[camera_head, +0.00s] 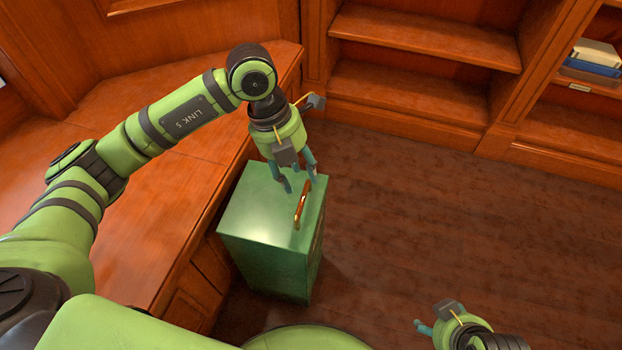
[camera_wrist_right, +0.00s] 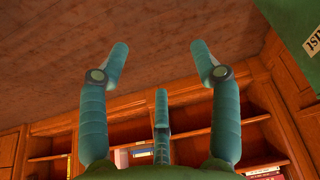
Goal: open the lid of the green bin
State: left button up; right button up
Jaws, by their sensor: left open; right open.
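The green bin (camera_head: 264,246) stands on the floor beside the wooden counter in the head view, with its flat lid (camera_head: 262,210) shut. A brownish-gold bar handle (camera_head: 301,204) sits near the lid's right edge. My left gripper (camera_head: 299,184) is open above the far part of the lid, close to the handle's far end; I cannot tell whether it touches. My right gripper (camera_head: 422,327) is at the bottom right of the head view, away from the bin. In the right wrist view its fingers (camera_wrist_right: 160,62) are spread and empty. A green corner with lettering (camera_wrist_right: 302,35) shows at upper right there.
The wooden counter (camera_head: 190,240) runs along the bin's left side. Empty shelves (camera_head: 420,70) stand at the back, and a few books (camera_head: 592,60) lie on a shelf at upper right. The dark wooden floor (camera_head: 420,220) right of the bin is clear.

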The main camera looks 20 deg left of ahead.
aim_at(299, 192)
pick_arm(q)
jog(key=shift+y, duration=0.5)
notch_tip(299, 192, down, 7)
jog(key=shift+w+a+r+b, duration=0.1)
jog(key=shift+w+r+b, duration=0.05)
jog(key=shift+b, duration=0.7)
jog(key=shift+f, duration=0.3)
pick_arm(e)
jog(key=w+a+r+t+y, duration=0.1)
jog(key=w+a+r+t, duration=0.2)
jog(key=w+r+t, duration=0.3)
jog(key=shift+w+a+n, duration=0.35)
jog(key=shift+w+n, duration=0.05)
jog(key=shift+w, duration=1.3)
pick_arm(q)
grip_shut()
